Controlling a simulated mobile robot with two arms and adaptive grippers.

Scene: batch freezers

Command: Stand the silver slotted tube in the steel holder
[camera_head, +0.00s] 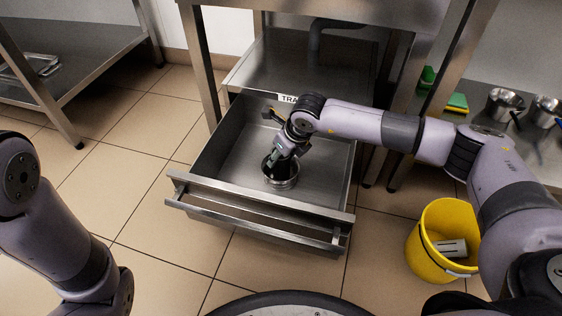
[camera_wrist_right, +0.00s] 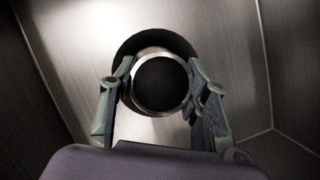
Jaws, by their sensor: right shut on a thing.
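A round, open-topped steel vessel (camera_head: 283,181), which looks like the steel holder, is inside the open drawer near its front. My right gripper (camera_head: 279,160) reaches down to it, shut on it. In the right wrist view the two fingers press on opposite sides of its bright round rim (camera_wrist_right: 137,103); its inside is dark. I cannot tell whether its base touches the drawer floor. A silver piece with dark slots (camera_head: 451,248), possibly the slotted tube, lies in the yellow bucket at the right. My left arm shows at the lower left, its gripper out of the picture.
The open drawer (camera_head: 222,150) hangs under a steel bench, its front bar facing me. The yellow bucket (camera_head: 425,262) stands on the floor at the right. Steel pots (camera_head: 502,104) and green-yellow sponges (camera_head: 455,101) sit on a right-hand shelf. The tiled floor left of the drawer is clear.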

